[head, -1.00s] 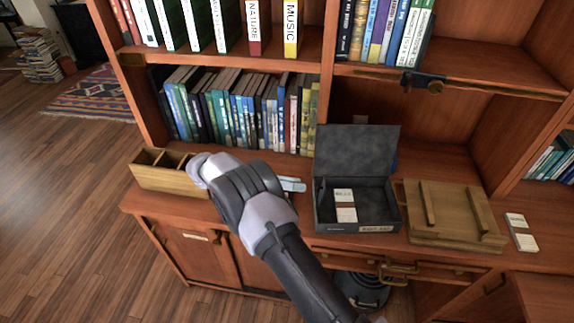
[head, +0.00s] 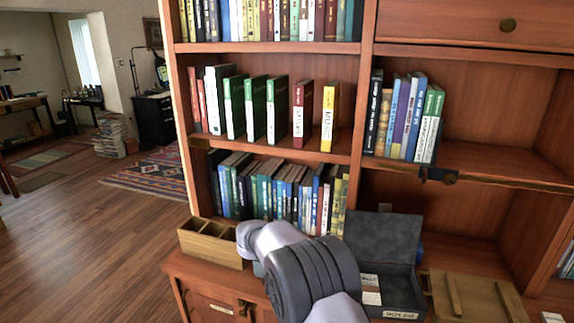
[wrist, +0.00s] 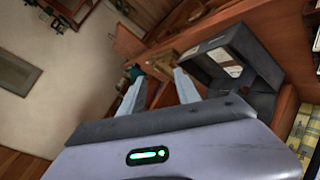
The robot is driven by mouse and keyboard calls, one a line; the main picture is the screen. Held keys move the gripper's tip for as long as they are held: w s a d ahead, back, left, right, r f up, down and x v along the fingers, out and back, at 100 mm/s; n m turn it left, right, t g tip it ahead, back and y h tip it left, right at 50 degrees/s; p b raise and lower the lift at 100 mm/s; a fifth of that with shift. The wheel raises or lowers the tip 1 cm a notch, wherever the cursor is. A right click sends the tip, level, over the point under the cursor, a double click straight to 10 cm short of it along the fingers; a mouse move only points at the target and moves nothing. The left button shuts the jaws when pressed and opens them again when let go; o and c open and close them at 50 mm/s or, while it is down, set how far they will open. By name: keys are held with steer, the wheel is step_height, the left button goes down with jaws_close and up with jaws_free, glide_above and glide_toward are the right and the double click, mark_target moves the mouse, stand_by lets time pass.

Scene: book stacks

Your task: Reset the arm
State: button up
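My arm reaches up from the bottom of the head view in front of the counter, its grey and white links hiding most of my gripper there. In the wrist view my gripper (wrist: 158,76) has its two pale fingers apart with a gap between them. I see nothing held in that gap. The open dark box (wrist: 240,70) lies beyond the fingers to the right. In the head view the same box (head: 398,290) stands on the counter right of my arm, its lid up and a label card inside.
A wooden compartment box (head: 212,243) stands on the counter left of my arm. A slatted wooden board (head: 474,299) lies right of the dark box. Bookshelves with rows of books (head: 262,110) rise behind. Open wooden floor (head: 85,235) lies to the left.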

steer(key=s+d+r+n+t+y, duration=0.2)
steer(key=s+r+n+y, duration=0.2)
steer(key=s+r+y, duration=0.7)
steer(key=s+a+r+t+y, duration=0.1)
steer(key=s+a+t, duration=0.1)
steer(key=s, duration=0.6)
steer(key=s+a+r+n+t+y, duration=0.1)
steer(key=s+a+r+t, duration=0.1)
steer(key=s, duration=0.7)
steer(key=shift+a+n+t+y, duration=0.3)
steer(key=shift+a+t+y, duration=0.15)
steer(key=shift+t, duration=0.55)
